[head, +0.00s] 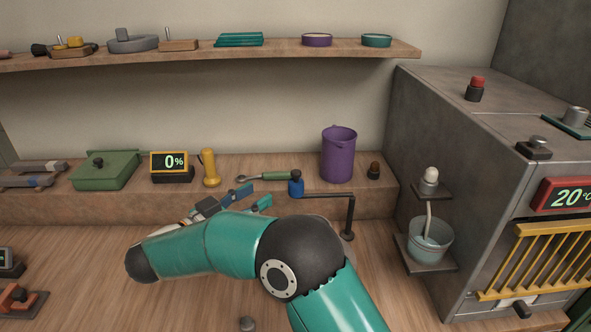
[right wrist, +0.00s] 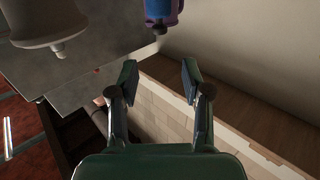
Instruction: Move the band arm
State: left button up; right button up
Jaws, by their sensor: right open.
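The band arm (head: 325,196) is a thin black bar behind my right forearm in the head view. Its upright post stands at its right end on a small dark foot, and a blue knob (head: 296,187) sits at its left end. My right gripper (head: 250,198) is open and empty, left of the blue knob and apart from it, partly hidden by my arm. In the right wrist view the open fingers (right wrist: 160,82) have nothing between them. A blue and purple thing (right wrist: 160,12) shows beyond them, cut off by the top edge; I cannot tell whether it is the knob.
A green-handled tool (head: 270,176) lies behind the knob. A grey kiln-like cabinet (head: 440,130) bounds the right.

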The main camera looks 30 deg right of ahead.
aim_at(293, 175)
jog(key=p+x, duration=0.2)
jog(key=x, duration=1.1)
jog(key=shift+w+d+f, duration=0.1)
grip_shut()
